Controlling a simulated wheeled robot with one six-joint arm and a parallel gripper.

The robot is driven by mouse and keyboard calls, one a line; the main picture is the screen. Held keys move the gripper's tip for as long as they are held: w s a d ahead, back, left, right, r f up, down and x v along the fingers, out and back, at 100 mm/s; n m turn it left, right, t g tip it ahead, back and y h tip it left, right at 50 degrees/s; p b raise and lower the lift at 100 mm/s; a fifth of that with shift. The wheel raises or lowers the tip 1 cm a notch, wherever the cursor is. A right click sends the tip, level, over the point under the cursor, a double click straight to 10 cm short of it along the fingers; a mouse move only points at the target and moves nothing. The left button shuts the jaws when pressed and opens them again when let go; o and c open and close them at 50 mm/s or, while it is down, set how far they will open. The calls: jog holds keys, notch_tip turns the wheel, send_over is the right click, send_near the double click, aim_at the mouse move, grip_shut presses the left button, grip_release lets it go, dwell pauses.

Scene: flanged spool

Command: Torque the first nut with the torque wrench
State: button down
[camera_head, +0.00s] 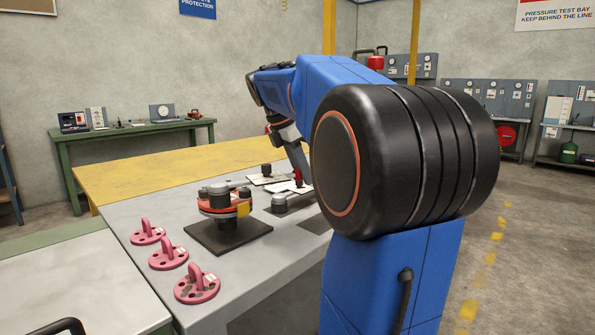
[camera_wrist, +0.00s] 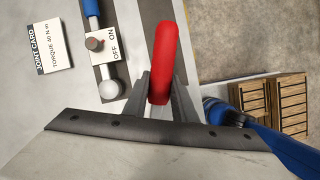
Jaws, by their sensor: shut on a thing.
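My gripper (camera_wrist: 162,86) is shut on a red, rounded handle (camera_wrist: 164,48) in the wrist view. The handle's far end is hidden behind the fingers, so I cannot tell what tool it belongs to. In the head view my gripper (camera_head: 300,181) is low over the grey bench, right of the spool. The flanged spool (camera_head: 222,203) stands upright with a red-orange flange and a yellow tag, on a dark square base plate (camera_head: 228,240). My gripper is apart from it. Individual nuts are too small to make out.
Several pink lifting-eye discs (camera_head: 168,254) lie along the bench's left edge. Wooden pallets (camera_wrist: 290,105) stand on the floor at right.

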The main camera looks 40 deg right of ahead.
jog(key=shift+s, duration=0.25)
